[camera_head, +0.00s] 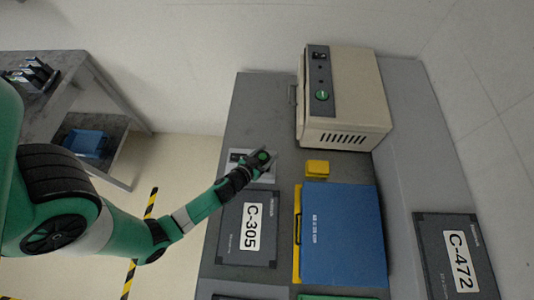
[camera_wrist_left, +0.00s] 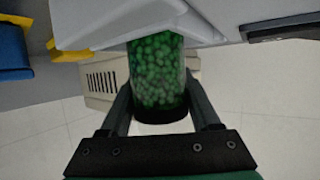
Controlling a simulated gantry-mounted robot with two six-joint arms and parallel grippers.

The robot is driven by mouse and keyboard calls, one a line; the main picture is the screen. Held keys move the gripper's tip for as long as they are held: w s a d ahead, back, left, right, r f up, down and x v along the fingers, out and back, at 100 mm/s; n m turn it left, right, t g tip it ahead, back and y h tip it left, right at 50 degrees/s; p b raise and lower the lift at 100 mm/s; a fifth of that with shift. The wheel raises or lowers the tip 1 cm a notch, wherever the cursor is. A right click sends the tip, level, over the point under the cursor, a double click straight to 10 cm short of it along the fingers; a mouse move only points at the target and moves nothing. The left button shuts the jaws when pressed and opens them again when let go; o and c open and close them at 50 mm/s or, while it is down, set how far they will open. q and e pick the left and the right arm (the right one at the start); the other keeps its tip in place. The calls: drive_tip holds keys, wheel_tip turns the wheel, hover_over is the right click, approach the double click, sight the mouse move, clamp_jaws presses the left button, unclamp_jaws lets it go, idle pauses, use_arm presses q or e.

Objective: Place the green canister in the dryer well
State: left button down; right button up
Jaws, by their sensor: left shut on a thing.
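The green canister (camera_wrist_left: 158,72) is a clear cylinder full of green beads with a dark end. In the head view its green end (camera_head: 263,156) shows between the fingers of my left gripper (camera_head: 259,160). My left gripper (camera_wrist_left: 160,100) is shut on the canister, a finger on each side. In the wrist view the canister's far end meets a light grey housing (camera_wrist_left: 110,25); I cannot tell whether it is inside an opening. In the head view a light grey unit (camera_head: 237,157) lies under the gripper on the cart; any well in it is hidden. My right gripper is not in view.
A beige machine (camera_head: 350,100) with a green button stands at the back of the cart. A yellow block (camera_head: 317,168), a blue case (camera_head: 343,235) and a dark C-305 panel (camera_head: 246,229) lie close by.

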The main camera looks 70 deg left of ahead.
use_arm(q)
drive_tip(key=shift+c, duration=0.6)
unclamp_jaws()
drive_tip(key=shift+f, duration=0.1)
drive_tip(key=shift+s+r, duration=0.1)
drive_tip(key=shift+r, duration=0.1)
drive_tip(key=b+v, duration=0.2)
drive_tip(key=v, duration=1)
